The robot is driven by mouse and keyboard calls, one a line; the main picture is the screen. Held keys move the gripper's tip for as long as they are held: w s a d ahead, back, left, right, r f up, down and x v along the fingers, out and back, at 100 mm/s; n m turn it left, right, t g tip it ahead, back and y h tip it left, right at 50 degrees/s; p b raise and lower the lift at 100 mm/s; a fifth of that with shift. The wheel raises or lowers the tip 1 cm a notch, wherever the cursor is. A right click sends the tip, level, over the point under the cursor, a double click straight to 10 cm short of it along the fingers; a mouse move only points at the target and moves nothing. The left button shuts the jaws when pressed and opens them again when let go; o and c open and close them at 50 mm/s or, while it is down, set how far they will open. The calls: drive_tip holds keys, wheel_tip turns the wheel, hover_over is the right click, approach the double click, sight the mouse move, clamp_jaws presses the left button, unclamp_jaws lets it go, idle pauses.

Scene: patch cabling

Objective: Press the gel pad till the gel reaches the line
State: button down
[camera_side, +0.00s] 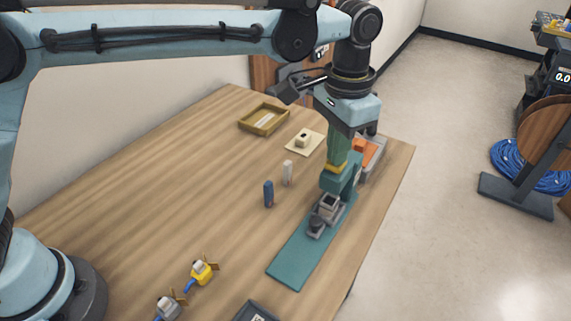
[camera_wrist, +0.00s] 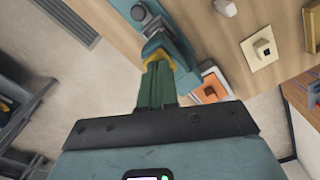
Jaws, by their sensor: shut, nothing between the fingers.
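My gripper (camera_side: 336,160) points down, fingers together and empty. Its tips are at a yellow piece on top of a teal bench tool (camera_side: 334,182); whether they touch it I cannot tell. In the wrist view the shut fingers (camera_wrist: 157,70) end at the same yellow piece (camera_wrist: 158,56). The tool stands on a long teal board (camera_side: 297,258), with a grey block (camera_side: 329,206) and a dark round part (camera_side: 316,226) in front. I cannot tell which part is the gel pad. No gel or line can be made out.
A cream plate with a small block (camera_side: 303,139), a wooden tray (camera_side: 263,119), and white (camera_side: 287,172) and blue (camera_side: 268,194) cylinders stand left of the tool. An orange piece in a grey holder (camera_side: 371,153) is behind it. Yellow (camera_side: 201,272) and grey plugs lie front left.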

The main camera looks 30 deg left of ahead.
drive_tip(key=shift+f, duration=0.2)
drive_tip(key=shift+r, duration=3.5)
